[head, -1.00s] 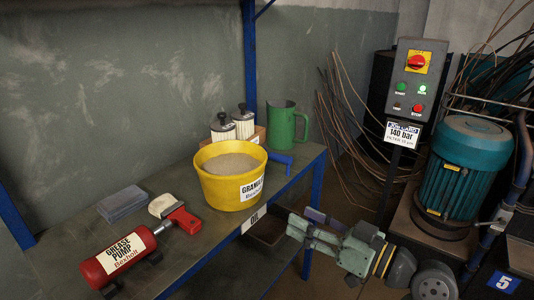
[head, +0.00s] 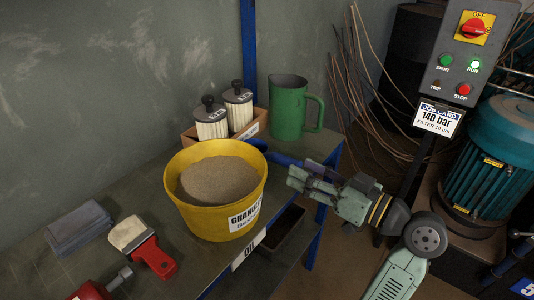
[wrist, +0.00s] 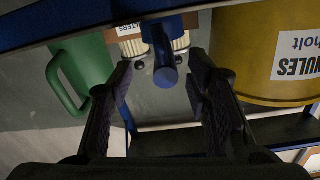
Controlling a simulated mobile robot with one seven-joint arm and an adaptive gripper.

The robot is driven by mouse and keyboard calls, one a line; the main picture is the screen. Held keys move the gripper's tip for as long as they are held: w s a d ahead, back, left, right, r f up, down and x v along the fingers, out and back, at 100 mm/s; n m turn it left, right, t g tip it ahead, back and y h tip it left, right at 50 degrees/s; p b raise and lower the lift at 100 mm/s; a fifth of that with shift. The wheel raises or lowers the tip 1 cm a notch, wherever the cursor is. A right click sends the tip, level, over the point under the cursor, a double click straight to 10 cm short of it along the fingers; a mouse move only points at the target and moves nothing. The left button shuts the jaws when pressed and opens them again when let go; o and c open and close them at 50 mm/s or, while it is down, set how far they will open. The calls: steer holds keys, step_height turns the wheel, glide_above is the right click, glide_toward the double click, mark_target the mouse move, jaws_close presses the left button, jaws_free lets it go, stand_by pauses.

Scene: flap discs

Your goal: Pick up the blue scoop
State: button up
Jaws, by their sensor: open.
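The blue scoop (head: 284,160) lies on the bench just right of the yellow bucket, behind my gripper in the head view; only part of it shows. In the wrist view its blue rounded handle (wrist: 164,62) points toward the camera, between the two fingertips. My gripper (head: 300,180) is open and empty at the bench's right edge. In the wrist view the dark fingers (wrist: 161,80) stand on both sides of the handle end, apart from it as far as I can see.
The yellow granules bucket (head: 213,222) stands close to the left of the scoop. A green jug (head: 287,108) and boxed white filters (head: 212,125) stand behind. A red scraper (head: 155,258) and grey pads (head: 80,229) lie front left. A control post (head: 470,50) stands right.

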mark_target(278, 157)
steer(key=shift+x, duration=0.85)
steer(key=a, duration=0.1)
steer(key=w+a+p, duration=0.1)
steer(key=w+a+r, duration=0.1)
steer(key=a, duration=0.1)
steer(key=shift+w+a+f+p, duration=0.15)
steer(key=shift+w+a+p, duration=0.15)
steer(key=shift+w+a, duration=0.1)
steer(key=shift+c, duration=0.5)
jaws_close()
